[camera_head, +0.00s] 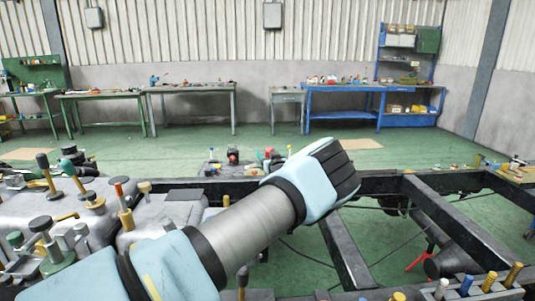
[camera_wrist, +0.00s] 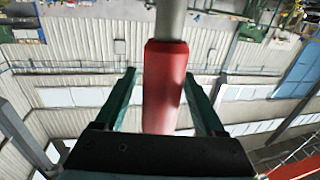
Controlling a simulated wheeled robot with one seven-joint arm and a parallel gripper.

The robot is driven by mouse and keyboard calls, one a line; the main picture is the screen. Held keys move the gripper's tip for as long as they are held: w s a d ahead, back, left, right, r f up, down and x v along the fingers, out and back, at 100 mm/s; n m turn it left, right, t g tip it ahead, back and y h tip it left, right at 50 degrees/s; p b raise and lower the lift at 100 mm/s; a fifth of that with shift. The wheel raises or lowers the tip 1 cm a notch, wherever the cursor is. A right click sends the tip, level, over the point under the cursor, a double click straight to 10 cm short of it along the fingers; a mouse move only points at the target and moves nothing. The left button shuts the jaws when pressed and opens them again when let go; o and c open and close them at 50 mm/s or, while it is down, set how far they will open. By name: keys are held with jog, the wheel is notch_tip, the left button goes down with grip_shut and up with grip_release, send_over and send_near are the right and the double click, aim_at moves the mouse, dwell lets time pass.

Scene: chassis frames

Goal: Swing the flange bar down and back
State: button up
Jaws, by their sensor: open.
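In the wrist view a bar with a red grip (camera_wrist: 165,95) on a grey rod (camera_wrist: 170,20) runs down from the top edge; I take it to be the flange bar. My gripper (camera_wrist: 159,76) is open, with one green finger on each side of the red grip. A gap shows on the left. The right fingertip is close to the grip, and I cannot tell if it touches. The grip's lower end is hidden behind the dark gripper body. In the head view my wrist (camera_head: 335,168) is over the frame; the fingers and the bar do not show.
A dark chassis frame (camera_head: 440,215) with crossbeams lies ahead and right. A grey tank-like block (camera_head: 165,222) and several upright knobbed levers (camera_head: 45,172) stand at the left. Coloured pegs (camera_head: 488,282) stand at the lower right.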

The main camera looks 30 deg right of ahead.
grip_shut()
dwell(0.6)
dwell(0.8)
